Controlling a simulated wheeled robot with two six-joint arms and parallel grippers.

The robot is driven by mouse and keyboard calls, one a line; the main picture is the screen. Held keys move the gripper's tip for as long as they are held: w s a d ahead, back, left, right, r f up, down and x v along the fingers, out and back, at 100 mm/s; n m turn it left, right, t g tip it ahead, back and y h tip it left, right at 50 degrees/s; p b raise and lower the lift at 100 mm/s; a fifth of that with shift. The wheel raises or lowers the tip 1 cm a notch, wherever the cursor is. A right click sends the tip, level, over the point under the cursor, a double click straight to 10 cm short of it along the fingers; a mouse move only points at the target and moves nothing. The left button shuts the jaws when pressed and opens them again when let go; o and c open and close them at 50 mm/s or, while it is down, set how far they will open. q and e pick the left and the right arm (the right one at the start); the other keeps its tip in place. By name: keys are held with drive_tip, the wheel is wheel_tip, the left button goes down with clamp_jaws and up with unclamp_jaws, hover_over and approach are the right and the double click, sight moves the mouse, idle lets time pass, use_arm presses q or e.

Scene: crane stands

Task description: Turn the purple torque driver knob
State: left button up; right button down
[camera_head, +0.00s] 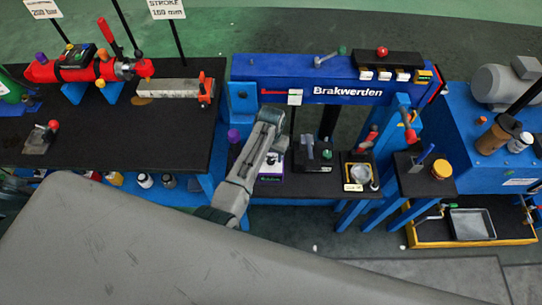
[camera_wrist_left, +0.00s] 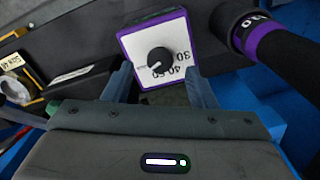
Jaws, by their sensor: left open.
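In the left wrist view a purple-edged box (camera_wrist_left: 130,37) has a white dial face with printed numbers. A round black knob (camera_wrist_left: 160,59) with a white pointer line sits on that face. The box also shows in the head view as a purple and white block (camera_head: 270,178), partly hidden by my left arm. My left gripper (camera_wrist_left: 160,88) is open, with nothing between its fingers. Its fingers are at the lower sides of the box in the wrist picture; I cannot tell whether they touch it. The gripper is above the bench in the head view (camera_head: 270,157). My right gripper is not in view.
A black cylinder with a purple band (camera_wrist_left: 262,38) stands close to the box; its purple top (camera_head: 233,135) shows in the head view. A yellow-edged tray (camera_head: 358,172) is to the right. The blue Brakwerden beam (camera_head: 270,70) is behind. A black bench (camera_head: 110,125) is at left.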

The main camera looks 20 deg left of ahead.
sight(271, 162)
use_arm(q)
drive_tip(key=shift+f, duration=1.5)
drive_tip(key=c, duration=1)
drive_tip(key=shift+o, duration=0.2)
